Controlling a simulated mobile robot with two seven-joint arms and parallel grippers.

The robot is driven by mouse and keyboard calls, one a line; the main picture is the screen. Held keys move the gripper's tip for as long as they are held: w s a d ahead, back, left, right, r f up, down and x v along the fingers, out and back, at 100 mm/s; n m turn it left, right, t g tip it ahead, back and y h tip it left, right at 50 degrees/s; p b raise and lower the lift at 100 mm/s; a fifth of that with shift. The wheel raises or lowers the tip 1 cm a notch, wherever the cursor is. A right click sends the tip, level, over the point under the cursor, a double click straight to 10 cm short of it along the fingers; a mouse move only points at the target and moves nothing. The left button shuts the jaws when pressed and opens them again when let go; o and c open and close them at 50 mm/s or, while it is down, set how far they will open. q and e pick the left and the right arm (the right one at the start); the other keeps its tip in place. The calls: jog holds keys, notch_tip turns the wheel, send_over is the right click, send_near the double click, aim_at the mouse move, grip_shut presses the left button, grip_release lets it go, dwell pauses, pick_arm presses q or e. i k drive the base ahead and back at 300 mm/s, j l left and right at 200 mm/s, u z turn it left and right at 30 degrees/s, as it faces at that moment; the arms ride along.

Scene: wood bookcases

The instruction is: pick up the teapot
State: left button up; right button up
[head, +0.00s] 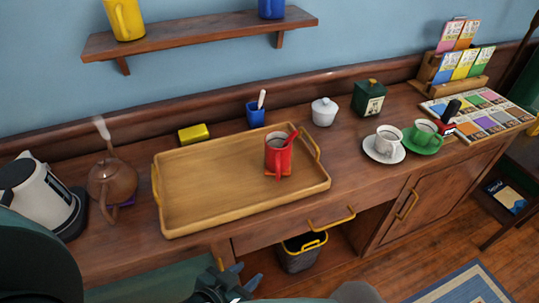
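The teapot (112,181) is brown, round and glossy. It stands upright on the sideboard at the left, between the kettle and the wooden tray, with part of a purple coaster (127,203) showing under it. A pale wisp of steam rises above it. My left gripper (246,276) is at the bottom centre, low in front of the sideboard, to the right of the teapot and well apart from it. Its two bluish fingertips are spread, with nothing between them.
A white and black kettle (38,192) stands close left of the teapot. A wooden tray (212,217) with a red mug (279,156) lies to its right. A yellow block (193,134) and blue cup (256,113) are behind the tray. A dark basket (300,256) sits below.

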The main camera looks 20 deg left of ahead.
aim_at(112, 181)
jog(key=j+u, duration=0.15)
jog(key=u, duration=1.65)
jog(key=l+z, duration=0.1)
jog(key=l, duration=0.15)
jog(key=k+l, duration=0.1)
jog(key=l, duration=0.15)
jog(key=k+z, duration=0.05)
